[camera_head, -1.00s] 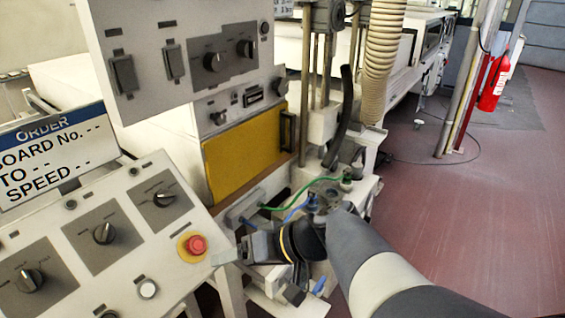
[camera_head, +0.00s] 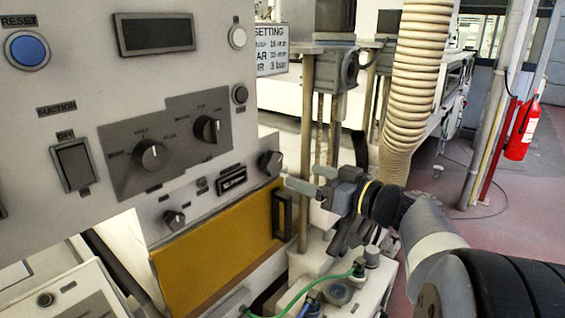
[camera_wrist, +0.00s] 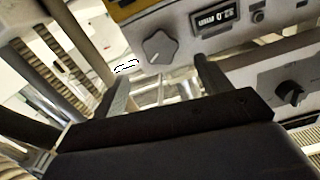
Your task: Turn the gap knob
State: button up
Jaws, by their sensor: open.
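A dark many-sided knob (camera_head: 271,163) sits at the right end of the white strip above the yellow panel, beside a small counter; I take it for the gap knob, though no label is readable. The wrist view shows it as a grey lobed knob (camera_wrist: 160,47), ahead of and roughly between my fingers. My gripper (camera_head: 308,180) is open and empty, just right of the knob in the head view. In the wrist view my gripper (camera_wrist: 160,73) has both fingers apart from the knob, with a gap in front of it.
The counter (camera_head: 232,180) and a smaller knob (camera_head: 173,218) share the strip. The yellow panel (camera_head: 215,255) with a dark handle (camera_head: 282,213) lies below. A vertical post (camera_head: 307,140) stands close to my gripper. A ribbed hose (camera_head: 413,75) hangs at the right.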

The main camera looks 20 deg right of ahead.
aim_at(276, 165)
jog(key=p+x, duration=0.2)
jog(key=x, duration=0.6)
jog(key=shift+c, duration=0.3)
jog(key=c, duration=0.9)
